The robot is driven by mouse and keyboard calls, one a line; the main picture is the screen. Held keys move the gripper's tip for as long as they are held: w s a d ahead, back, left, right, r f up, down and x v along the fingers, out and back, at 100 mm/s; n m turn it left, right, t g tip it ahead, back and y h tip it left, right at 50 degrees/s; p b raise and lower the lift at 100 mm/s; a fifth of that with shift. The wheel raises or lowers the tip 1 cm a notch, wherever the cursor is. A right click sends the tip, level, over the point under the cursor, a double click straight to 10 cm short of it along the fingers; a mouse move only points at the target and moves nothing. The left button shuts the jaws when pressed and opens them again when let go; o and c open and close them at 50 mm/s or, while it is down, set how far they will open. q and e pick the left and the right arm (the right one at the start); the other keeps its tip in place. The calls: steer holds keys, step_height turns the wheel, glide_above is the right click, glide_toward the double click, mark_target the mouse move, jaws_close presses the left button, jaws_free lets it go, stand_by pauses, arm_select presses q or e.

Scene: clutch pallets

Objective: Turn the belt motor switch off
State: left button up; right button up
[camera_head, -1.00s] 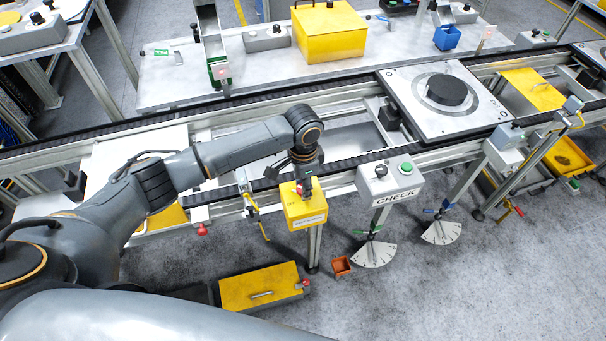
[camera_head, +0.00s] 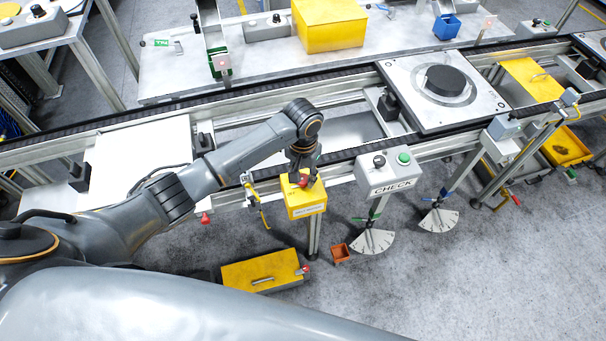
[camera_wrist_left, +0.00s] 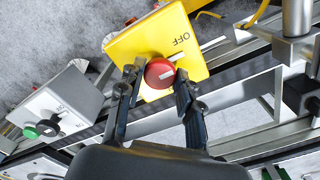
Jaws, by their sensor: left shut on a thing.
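The belt motor switch is a yellow box (camera_head: 306,203) with a red knob (camera_head: 301,179) on the front side of the conveyor. In the left wrist view, the yellow box (camera_wrist_left: 199,48) carries the word OFF, seen upside down. The red knob (camera_wrist_left: 159,72) there has a pale stripe. My left gripper (camera_head: 303,172) is over the box. In the left wrist view its fingers (camera_wrist_left: 157,78) stand on either side of the knob, shut on it. The fingertips partly cover the lower face of the box. My right gripper is not in view.
A grey CHECK box (camera_head: 390,172) with a green button and black knob stands right of the switch. The conveyor (camera_head: 240,137) runs behind it, bearing a pallet (camera_head: 489,106) with a black disc. A yellow toolbox (camera_head: 262,271) and small orange bin (camera_head: 340,253) are on the floor.

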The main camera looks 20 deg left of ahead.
mark_target(303, 178)
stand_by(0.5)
arm_select(q)
steer(key=o, duration=1.2)
steer(key=shift+c, duration=0.2)
steer(key=shift+r, duration=0.1)
step_height(303, 178, up, 12)
